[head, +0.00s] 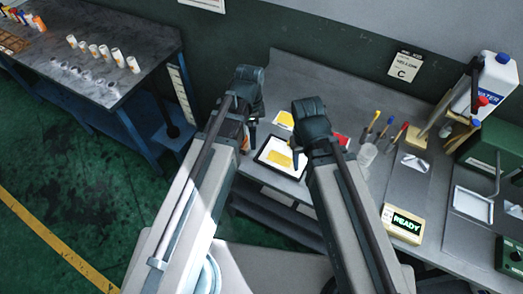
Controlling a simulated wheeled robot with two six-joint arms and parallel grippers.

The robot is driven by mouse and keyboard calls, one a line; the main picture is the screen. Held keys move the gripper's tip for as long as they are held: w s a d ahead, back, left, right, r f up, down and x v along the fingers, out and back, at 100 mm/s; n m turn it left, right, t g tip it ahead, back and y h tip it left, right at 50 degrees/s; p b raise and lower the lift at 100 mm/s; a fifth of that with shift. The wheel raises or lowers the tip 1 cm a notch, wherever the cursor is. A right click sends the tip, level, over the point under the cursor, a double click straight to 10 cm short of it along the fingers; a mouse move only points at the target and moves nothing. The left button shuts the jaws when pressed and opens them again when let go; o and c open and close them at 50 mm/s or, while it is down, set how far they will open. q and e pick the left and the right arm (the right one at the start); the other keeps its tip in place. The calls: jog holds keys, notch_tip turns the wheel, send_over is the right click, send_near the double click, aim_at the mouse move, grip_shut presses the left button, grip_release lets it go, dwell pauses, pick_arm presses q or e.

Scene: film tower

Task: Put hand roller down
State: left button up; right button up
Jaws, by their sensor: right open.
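I cannot clearly make out a hand roller; it may be hidden behind my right gripper or arm. My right gripper (298,158) points down over the grey workbench (300,75), just above a dark-framed white tray (267,157) with a yellow sheet (281,156) in it. It is open, and nothing shows held in it. A red item (342,140) shows partly behind my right wrist. My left gripper (247,136) hangs left of the tray, mostly hidden by its own arm, so its jaws do not show clearly.
Upright tools with coloured handles (385,128) stand right of my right arm. A lit READY display (404,224), a green machine (490,150) and a white water jug (490,85) are further right. A dark table (105,40) with small white bottles stands at upper left.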

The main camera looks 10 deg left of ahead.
pick_arm(q)
jog(key=s+d+n+y, duration=0.1)
jog(key=s+d+n, duration=0.4)
jog(key=s+n, duration=0.4)
jog(key=shift+d+n, duration=0.3)
jog(key=shift+n, duration=0.7)
